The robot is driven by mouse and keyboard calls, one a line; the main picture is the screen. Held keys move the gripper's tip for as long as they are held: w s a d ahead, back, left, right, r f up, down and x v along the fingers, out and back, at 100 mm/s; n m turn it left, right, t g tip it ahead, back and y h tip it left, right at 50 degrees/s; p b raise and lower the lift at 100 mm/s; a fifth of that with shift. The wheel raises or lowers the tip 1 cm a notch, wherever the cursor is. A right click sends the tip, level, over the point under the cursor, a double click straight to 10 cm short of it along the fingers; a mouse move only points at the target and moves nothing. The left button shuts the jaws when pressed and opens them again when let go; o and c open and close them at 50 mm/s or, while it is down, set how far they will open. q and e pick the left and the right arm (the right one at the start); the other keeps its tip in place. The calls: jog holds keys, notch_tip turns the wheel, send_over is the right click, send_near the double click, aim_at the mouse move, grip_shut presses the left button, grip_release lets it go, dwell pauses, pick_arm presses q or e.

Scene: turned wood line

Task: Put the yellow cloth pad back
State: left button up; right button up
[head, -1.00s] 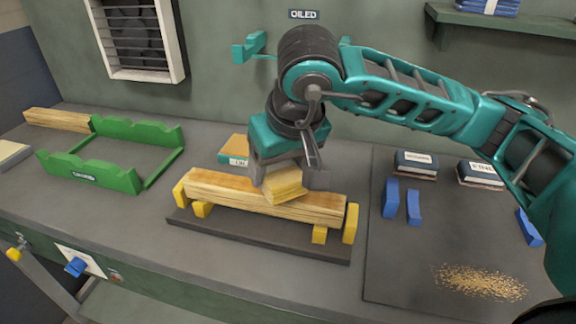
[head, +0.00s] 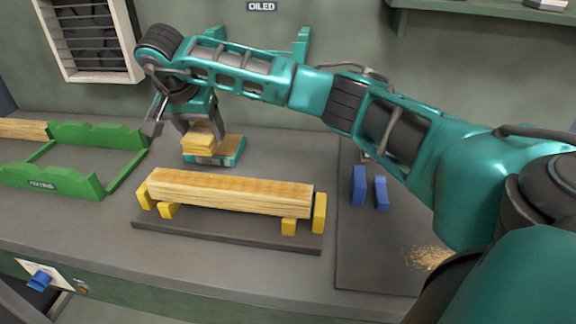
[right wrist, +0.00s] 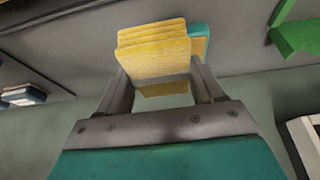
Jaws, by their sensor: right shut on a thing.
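The yellow cloth pad (head: 198,142), a folded stack of layers, is held by my right gripper (head: 187,131). In the right wrist view the pad (right wrist: 152,50) sits between the two fingers of the gripper (right wrist: 160,82). The pad is over the left part of a low teal tray (head: 228,158) with an orange-yellow top, behind the wood beam. I cannot tell whether the pad touches the tray. A teal edge of the tray (right wrist: 201,32) shows behind the pad in the right wrist view. My left gripper is out of view.
A square wood beam (head: 232,193) lies on yellow supports (head: 319,213) over a dark base (head: 225,237). A green rack (head: 50,181) stands left with another beam (head: 22,129). Blue blocks (head: 359,185) and shavings (head: 430,258) are right. Bench between rack and tray is clear.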

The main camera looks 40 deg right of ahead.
jog(key=s+d+f, duration=0.1)
jog(key=s+d, duration=0.2)
jog(key=d, duration=0.2)
jog(key=s+d+f, duration=0.1)
jog(key=s+d, duration=0.2)
jog(key=d, duration=0.2)
jog(key=s+d+f, duration=0.1)
jog(key=s+d, duration=0.1)
jog(key=d, duration=0.3)
jog(key=shift+s+d+f, duration=0.1)
jog(key=shift+s+d, duration=0.25)
jog(key=shift+s, duration=0.05)
jog(key=shift+f, duration=2.05)
jog(key=shift+f, duration=0.15)
jog(key=o, duration=0.9)
jog(key=shift+o, duration=0.2)
